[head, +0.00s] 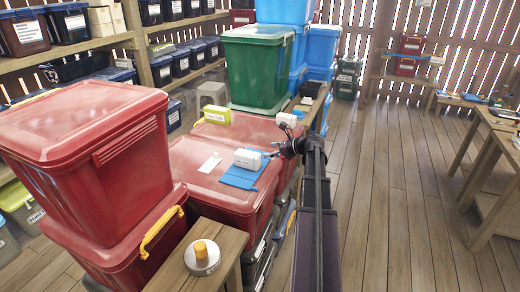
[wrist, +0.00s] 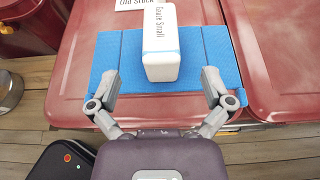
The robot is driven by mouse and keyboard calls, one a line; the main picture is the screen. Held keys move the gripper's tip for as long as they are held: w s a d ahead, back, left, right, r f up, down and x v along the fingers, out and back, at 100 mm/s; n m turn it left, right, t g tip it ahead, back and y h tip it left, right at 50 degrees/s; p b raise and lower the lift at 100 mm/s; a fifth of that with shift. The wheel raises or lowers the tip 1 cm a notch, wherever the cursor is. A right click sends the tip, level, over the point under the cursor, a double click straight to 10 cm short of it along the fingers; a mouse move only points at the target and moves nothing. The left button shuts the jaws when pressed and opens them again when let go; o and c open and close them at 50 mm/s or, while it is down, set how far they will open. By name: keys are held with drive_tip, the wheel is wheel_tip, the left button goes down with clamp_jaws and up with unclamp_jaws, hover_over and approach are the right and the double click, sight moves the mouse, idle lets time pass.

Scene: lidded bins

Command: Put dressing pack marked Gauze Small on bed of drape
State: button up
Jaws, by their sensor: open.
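The white dressing pack (head: 248,159) rests on the blue drape (head: 240,181), which lies on a red bin lid. In the wrist view the pack (wrist: 160,50) reads "Gauze Small" and stands at the middle of the drape (wrist: 120,60), with blue showing on both sides. My gripper (head: 273,154) is just right of the pack in the head view. In the wrist view my gripper (wrist: 160,78) is open, its fingers spread wide on either side of the pack's near end, with gaps between them and the pack.
A yellow-green pack (head: 217,115) and another white pack (head: 287,120) sit farther back. Stacked red bins (head: 85,150) stand left, a green bin (head: 257,70) behind.

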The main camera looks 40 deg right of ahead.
drive_tip(key=shift+v, duration=0.9)
drive_tip(key=shift+s, duration=0.1)
